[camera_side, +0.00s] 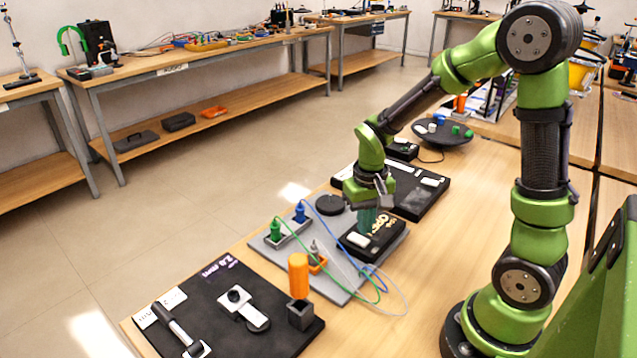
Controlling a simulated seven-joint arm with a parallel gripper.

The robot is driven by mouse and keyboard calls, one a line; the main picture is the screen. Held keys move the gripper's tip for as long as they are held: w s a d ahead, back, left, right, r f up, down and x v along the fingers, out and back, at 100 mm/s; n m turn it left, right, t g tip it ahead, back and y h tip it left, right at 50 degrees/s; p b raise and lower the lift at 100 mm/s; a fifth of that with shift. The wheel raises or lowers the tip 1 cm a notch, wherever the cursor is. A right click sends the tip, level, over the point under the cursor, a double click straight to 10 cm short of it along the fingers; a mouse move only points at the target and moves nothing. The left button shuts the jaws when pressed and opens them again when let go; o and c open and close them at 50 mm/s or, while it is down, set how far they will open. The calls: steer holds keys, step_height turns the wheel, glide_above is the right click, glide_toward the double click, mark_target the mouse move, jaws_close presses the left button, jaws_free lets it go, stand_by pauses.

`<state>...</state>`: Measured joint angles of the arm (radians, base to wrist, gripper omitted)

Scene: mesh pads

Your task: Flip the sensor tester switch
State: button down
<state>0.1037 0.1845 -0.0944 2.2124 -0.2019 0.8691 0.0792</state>
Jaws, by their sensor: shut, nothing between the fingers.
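A black box with yellow lettering, which looks like the sensor tester (386,243), sits on a grey board on the wooden table. A pale, switch-like piece (358,240) is on its near left part; its position cannot be made out. My gripper (369,228) points down over the back left part of the box, just behind the pale piece. Its teal fingers are shut and empty. They hide part of the box top, and I cannot tell whether they touch it.
The grey board (340,276) also holds green and blue plugs (300,211) with loose cables, and a black disc (329,205). Another black pad (415,205) lies behind.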

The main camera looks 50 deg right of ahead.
mark_target(364, 241)
steer(key=shift+r, duration=2.2)
steer(key=s+a+r+n+t+y, duration=0.2)
steer(key=s+a+r+t, duration=0.5)
steer(key=r, duration=0.5)
steer(key=shift+s+a+r, duration=0.2)
steer(key=shift+a, duration=0.95)
steer(key=shift+f, duration=0.1)
